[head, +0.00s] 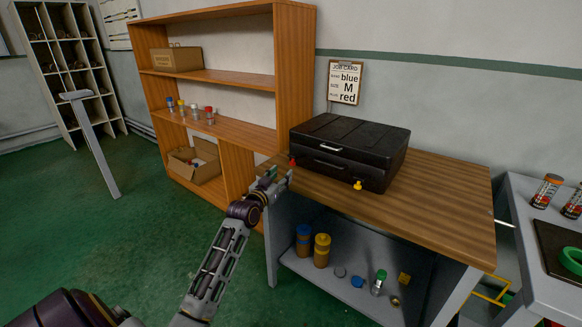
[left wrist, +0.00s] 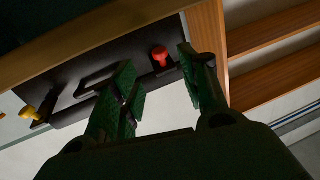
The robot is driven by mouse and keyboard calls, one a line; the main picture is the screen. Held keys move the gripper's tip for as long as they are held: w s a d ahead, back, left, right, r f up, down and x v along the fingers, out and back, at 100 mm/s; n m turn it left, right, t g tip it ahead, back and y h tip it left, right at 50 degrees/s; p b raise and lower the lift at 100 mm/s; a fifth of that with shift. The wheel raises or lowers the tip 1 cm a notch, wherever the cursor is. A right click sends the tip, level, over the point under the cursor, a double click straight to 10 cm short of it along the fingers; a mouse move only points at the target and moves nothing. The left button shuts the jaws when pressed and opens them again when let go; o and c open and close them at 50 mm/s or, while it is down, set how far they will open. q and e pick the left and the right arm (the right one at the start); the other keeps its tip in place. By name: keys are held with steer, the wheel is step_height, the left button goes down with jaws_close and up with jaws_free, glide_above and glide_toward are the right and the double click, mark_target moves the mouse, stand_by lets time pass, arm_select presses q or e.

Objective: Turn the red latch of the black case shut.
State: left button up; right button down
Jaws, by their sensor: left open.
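The black case (head: 348,148) stands with its lid down on the wooden workbench. Its red latch (head: 292,162) is at the left end of the front face, and its yellow latch (head: 358,185) is towards the right end. My left gripper (head: 279,175) is open and empty, just in front of the red latch. In the left wrist view the red latch (left wrist: 160,55) shows in the gap between the open green-padded fingers (left wrist: 158,76), a little beyond their tips. Touch cannot be made out. The yellow latch (left wrist: 28,112) is left of the fingers there. My right gripper is out of view.
The workbench (head: 440,205) has bare room right of the case. A wooden shelf unit (head: 295,75) stands close on the left. Bottles and small parts lie on the bench's lower shelf (head: 330,283). A job card (head: 345,83) on the wall reads blue, M, red.

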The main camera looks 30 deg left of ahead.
mark_target(291, 165)
arm_select(q)
steer(key=shift+w+a, duration=0.2)
steer(key=shift+w, duration=1.75)
steer(key=shift+w+a+b, duration=0.1)
steer(key=shift+w+b, duration=0.35)
steer(key=shift+w, duration=0.8)
steer(key=shift+w+a, duration=0.15)
steer(key=shift+w, duration=1.15)
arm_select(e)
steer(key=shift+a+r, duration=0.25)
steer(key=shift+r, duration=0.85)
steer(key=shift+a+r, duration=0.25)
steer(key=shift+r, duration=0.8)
arm_select(q)
jaws_close()
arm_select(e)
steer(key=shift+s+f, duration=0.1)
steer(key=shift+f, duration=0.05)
